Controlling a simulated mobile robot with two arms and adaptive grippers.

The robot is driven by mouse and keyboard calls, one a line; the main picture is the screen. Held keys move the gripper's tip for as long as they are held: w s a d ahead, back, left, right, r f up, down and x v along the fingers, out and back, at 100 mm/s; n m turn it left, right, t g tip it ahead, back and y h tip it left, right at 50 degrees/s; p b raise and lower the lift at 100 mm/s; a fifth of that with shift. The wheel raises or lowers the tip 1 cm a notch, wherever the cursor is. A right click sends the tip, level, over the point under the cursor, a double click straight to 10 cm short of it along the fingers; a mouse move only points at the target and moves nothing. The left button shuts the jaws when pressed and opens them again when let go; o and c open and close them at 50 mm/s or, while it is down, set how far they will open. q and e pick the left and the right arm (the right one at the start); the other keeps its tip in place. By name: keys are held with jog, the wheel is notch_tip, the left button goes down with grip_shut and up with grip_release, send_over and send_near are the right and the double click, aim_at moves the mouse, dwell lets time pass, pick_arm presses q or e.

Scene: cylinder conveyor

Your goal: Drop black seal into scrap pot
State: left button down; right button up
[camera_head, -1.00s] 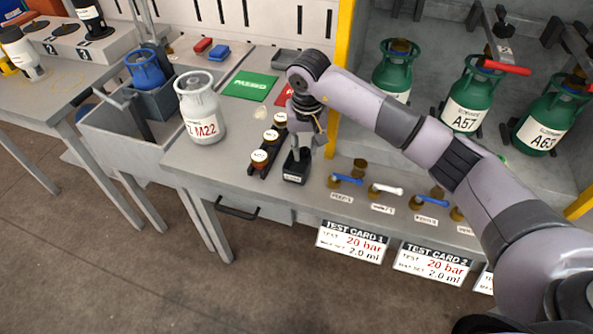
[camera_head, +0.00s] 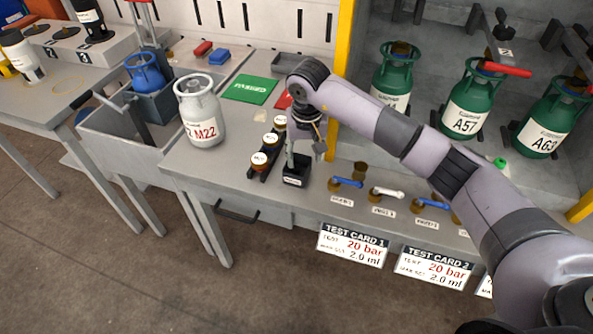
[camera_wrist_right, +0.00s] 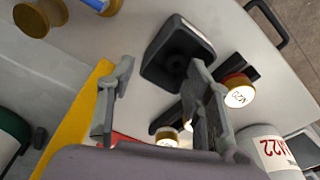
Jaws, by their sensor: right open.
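A small black square pot (camera_head: 296,177) with a white label stands on the workbench; its label is too small to read. In the right wrist view the pot (camera_wrist_right: 152,72) is seen from above, with a dark round shape inside that I cannot identify for certain. My right gripper (camera_head: 306,150) is open just above the pot, and its spread fingers (camera_wrist_right: 157,78) hold nothing visible. I cannot make out a black seal anywhere else. My left gripper is not in view.
A black rack (camera_head: 254,172) with several capped cylinders stands left of the pot. A white-grey M22 cylinder (camera_head: 199,105) stands farther left. Several small valves with blue and white handles (camera_head: 386,193) line the bench right of the pot. Green cylinders (camera_head: 467,100) stand behind.

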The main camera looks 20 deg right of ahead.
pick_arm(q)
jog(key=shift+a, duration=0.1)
pick_arm(e)
notch_tip(320, 180, up, 12)
jog(key=s, duration=0.1)
jog(key=shift+s+a, duration=0.15)
jog(key=shift+s, duration=0.05)
jog(key=shift+f, duration=0.1)
dwell(0.4)
